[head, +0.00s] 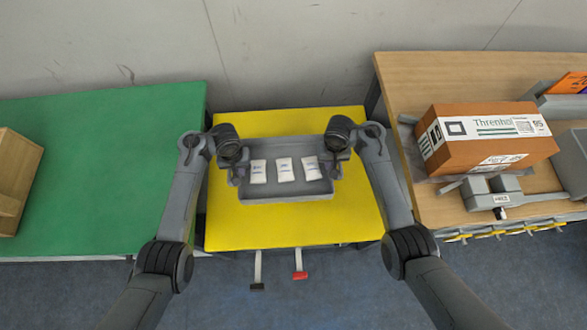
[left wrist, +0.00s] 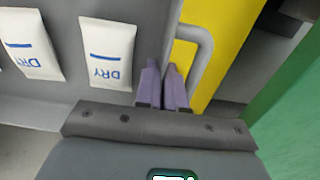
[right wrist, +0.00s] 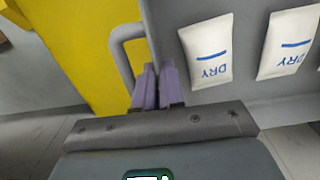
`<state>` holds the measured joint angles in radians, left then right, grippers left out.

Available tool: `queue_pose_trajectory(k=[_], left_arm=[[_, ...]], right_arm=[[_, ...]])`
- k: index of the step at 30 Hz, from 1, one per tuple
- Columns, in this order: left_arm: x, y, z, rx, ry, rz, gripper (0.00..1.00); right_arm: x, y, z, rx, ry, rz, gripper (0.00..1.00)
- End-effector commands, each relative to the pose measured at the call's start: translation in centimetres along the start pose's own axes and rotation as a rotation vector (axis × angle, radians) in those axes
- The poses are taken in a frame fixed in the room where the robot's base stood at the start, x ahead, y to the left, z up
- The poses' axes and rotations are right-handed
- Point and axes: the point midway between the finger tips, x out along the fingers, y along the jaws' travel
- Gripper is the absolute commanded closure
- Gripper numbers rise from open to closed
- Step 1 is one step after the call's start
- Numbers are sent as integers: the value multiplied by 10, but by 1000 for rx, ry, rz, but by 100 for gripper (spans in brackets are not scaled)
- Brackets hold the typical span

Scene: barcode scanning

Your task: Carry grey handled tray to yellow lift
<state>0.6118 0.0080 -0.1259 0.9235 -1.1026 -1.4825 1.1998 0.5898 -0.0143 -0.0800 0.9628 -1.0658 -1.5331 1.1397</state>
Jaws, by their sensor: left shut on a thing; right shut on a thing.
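The grey handled tray (head: 287,195) is over the yellow lift (head: 295,228), roughly level. I cannot tell whether it rests on the lift top or hangs just above it. Three white packets (head: 284,169) lie in a row inside it; the wrist views show "DRY" printed on them. My left gripper (head: 236,178) is at the tray's left end, its purple fingers (left wrist: 163,88) shut at the left handle (left wrist: 203,50). My right gripper (head: 337,172) is at the right end, its fingers (right wrist: 157,88) shut at the right handle (right wrist: 120,50).
A green table (head: 100,170) stands on the left with a wooden box (head: 14,180). A wooden bench (head: 440,75) on the right holds an orange-brown carton (head: 480,140) and a grey device (head: 495,195). A black pedal (head: 257,285) and a red pedal (head: 300,275) stick out below the lift.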

Motion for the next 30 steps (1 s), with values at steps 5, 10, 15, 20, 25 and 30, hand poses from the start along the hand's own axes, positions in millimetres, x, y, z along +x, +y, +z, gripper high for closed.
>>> queue_pose_trajectory(k=[5,10,15,20,25,30], left_arm=[[0,0,0,0,1,0,100],[3,0,0,0,1,0,100],[10,0,0,0,1,0,100],[18,0,0,0,1,0,100],[29,0,0,0,1,0,100],[40,0,0,0,1,0,100]], right_arm=[[0,0,0,0,1,0,100],[3,0,0,0,1,0,100],[10,0,0,0,1,0,100],[18,0,0,0,1,0,100],[29,0,0,0,1,0,100],[40,0,0,0,1,0,100]])
